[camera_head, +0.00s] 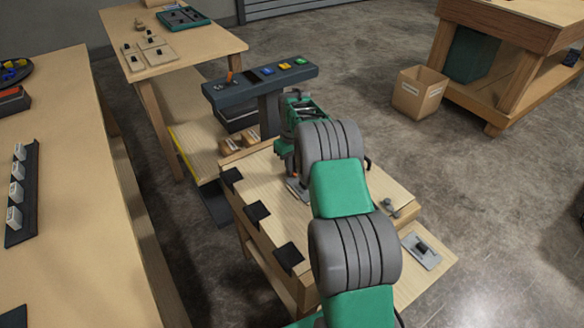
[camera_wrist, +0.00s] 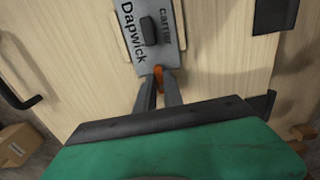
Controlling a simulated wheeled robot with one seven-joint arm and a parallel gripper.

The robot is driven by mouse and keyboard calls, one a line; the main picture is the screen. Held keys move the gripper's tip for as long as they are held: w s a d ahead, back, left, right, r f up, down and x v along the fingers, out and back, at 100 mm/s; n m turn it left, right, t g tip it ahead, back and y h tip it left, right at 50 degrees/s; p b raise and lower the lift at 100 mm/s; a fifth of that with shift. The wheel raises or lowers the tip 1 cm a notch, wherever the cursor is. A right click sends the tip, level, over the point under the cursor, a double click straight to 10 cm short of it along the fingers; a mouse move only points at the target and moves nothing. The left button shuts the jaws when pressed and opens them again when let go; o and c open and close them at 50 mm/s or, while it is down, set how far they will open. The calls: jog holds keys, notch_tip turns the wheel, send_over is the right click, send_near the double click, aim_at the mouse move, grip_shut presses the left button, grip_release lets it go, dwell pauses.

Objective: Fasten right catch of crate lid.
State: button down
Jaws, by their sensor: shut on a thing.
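The pale wooden crate lid (camera_wrist: 215,85) fills most of the wrist view; in the head view the lid (camera_head: 262,178) is partly covered by my arm. A grey plate (camera_wrist: 150,55) marked "Dapwick carrier" lies on it, with a black knob in its middle. An orange tab (camera_wrist: 159,76) shows at the plate's near end. My gripper (camera_wrist: 157,88) is shut on this orange tab, its two grey fingers on either side. I cannot tell whether the tab belongs to the right catch.
Black pieces (camera_head: 257,212) line the crate's left edge. A black handle (camera_wrist: 22,98) sticks up at the lid's left in the wrist view. A console with coloured buttons (camera_head: 268,71) stands behind the crate. A cardboard box (camera_head: 418,92) stands on open floor.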

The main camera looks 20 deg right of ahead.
jog(key=c, duration=1.5)
grip_release()
jog(key=shift+o, duration=0.2)
notch_tip(320, 180, up, 7)
jog(key=shift+r, duration=0.4)
